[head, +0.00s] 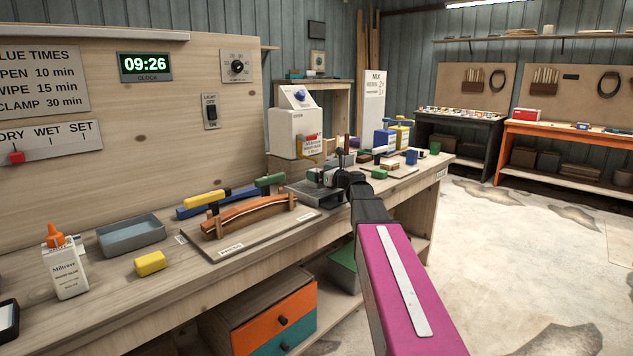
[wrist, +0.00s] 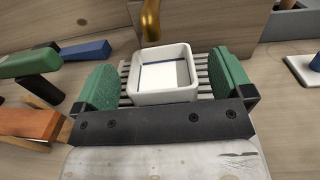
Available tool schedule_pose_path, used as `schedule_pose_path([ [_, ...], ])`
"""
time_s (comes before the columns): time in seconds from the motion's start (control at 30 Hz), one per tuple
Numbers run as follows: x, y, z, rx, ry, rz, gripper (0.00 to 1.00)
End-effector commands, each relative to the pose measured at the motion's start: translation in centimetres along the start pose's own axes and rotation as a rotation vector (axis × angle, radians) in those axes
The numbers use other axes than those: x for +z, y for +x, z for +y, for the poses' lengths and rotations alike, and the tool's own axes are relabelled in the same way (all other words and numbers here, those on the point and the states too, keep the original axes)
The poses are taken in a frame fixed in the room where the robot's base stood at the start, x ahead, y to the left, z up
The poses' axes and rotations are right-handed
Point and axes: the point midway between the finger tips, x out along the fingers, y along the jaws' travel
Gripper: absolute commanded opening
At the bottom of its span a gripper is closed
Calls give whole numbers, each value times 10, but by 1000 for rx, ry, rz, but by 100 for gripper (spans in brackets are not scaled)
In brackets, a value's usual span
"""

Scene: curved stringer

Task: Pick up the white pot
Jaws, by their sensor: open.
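The white pot (wrist: 164,92) shows in the wrist view as a small square open vessel with rounded corners. It stands on a grey slatted rest (wrist: 205,80). My gripper (wrist: 166,80) is open, with one green-padded finger on each side of the pot and a visible gap on both sides. In the head view my gripper (head: 328,178) is over the workbench, in front of the white dispenser. I cannot make out the pot there; my gripper and arm cover that spot.
A brass spout (wrist: 151,22) is just beyond the pot. The white dispenser (head: 292,130) stands behind my gripper. Blocks and bottles stand to the right.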

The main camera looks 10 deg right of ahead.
Motion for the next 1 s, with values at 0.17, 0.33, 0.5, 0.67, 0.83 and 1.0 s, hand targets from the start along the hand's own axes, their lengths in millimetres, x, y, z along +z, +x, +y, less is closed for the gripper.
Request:
schedule_pose_path([
  [0.17,0,19,-1,-1,0,0,98],
  [0.33,0,18,-1,-1,0,0,98],
  [0.5,0,18,-1,-1,0,0,52],
  [0.67,0,18,0,-1,0,-1,38],
  [0.83,1,18,0,-1,0,-1,38],
  [1.0,3,19,0,0,0,-1,38],
])
